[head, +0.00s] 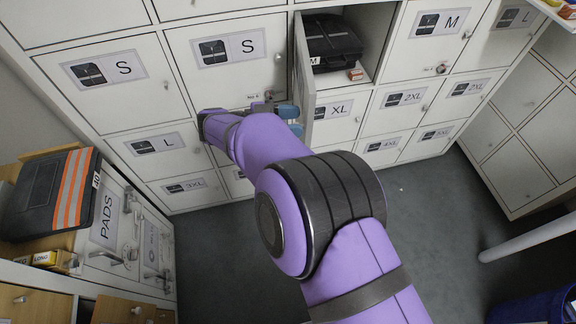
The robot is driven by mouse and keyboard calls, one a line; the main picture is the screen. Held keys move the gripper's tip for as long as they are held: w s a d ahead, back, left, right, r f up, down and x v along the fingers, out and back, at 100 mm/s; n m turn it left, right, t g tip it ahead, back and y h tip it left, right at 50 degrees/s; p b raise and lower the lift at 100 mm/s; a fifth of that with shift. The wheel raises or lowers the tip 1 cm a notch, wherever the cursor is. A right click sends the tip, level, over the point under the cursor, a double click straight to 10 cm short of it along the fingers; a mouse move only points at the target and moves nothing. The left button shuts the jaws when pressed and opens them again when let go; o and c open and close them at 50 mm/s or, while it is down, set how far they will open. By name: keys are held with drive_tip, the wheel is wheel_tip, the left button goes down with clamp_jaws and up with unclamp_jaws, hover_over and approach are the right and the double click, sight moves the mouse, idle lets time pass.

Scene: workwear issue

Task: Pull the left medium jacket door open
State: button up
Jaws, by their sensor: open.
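The left medium jacket door (305,78) stands swung open in the head view, seen nearly edge-on at the left side of its compartment. Inside the compartment is a black case (333,46) with an M tag, with a small brown box (355,74) by its front right. My gripper (278,110) is open, low in front of the S door beside it, close to the open door's lower end. Its blue fingertip parts show, but the arm hides much of it. I cannot tell whether it touches the door.
A closed M door (428,38) is right of the open compartment; closed S doors (231,60) are left. Below are closed L, XL and larger-size doors. A dark case with orange stripes (52,193) rests at left. Grey floor (400,200) is clear below the lockers.

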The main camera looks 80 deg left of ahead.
drive_tip(key=s+d, duration=0.2)
drive_tip(key=d, duration=0.5)
drive_tip(key=s+d+r, duration=0.1)
drive_tip(key=s+d, duration=0.1)
drive_tip(key=d, duration=0.5)
drive_tip(key=shift+s+r, duration=0.2)
drive_tip(key=shift+r, duration=0.05)
